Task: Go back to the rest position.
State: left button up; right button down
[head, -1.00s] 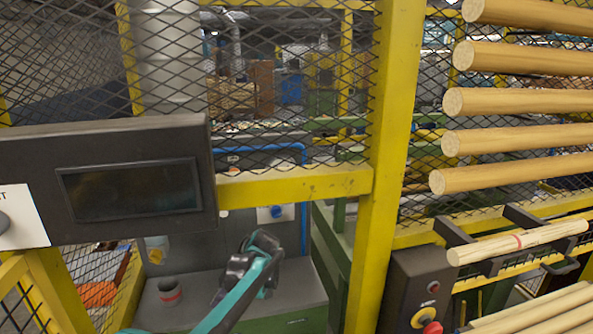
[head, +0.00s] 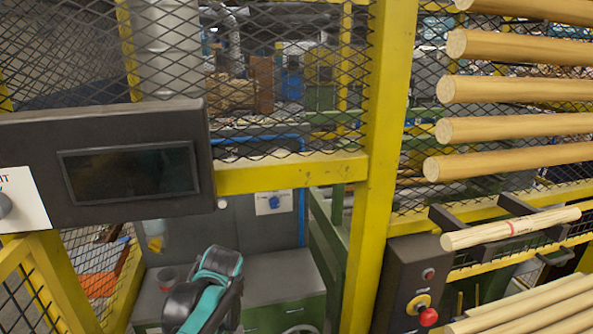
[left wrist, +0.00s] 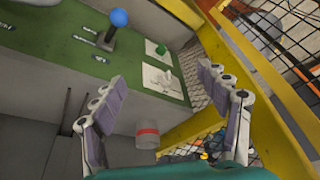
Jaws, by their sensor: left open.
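My left arm (head: 208,285), teal and black, reaches up from the bottom of the head view in front of a grey cabinet. The left wrist view shows my left gripper (left wrist: 160,76) with its two grey-padded fingers spread wide and nothing between them. Behind and below the fingers is a grey cylinder with a red band (left wrist: 147,134); it does not appear to be held. My right gripper is in neither view.
A yellow post (head: 375,170) and mesh fence stand close ahead. A dark display (head: 130,172) hangs at left. Wooden rods (head: 515,128) are stacked at right, above a rod with a red mark (head: 512,228). A control box with a red button (head: 428,316) is below.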

pick_arm(q)
jog(key=s+d+f+m+t+h, duration=0.1)
jog(key=s+f+m+t, duration=0.1)
jog(key=s+m, duration=0.4)
jog(key=s+d+f+m+t+h+b, duration=0.1)
jog(key=s+d+f+m+t+h, duration=0.1)
jog(key=s+m, duration=0.4)
jog(key=shift+s+f+t+b, duration=0.3)
jog(key=shift+s+f+t, duration=0.1)
jog(key=shift+s+t, duration=0.35)
dwell(0.7)
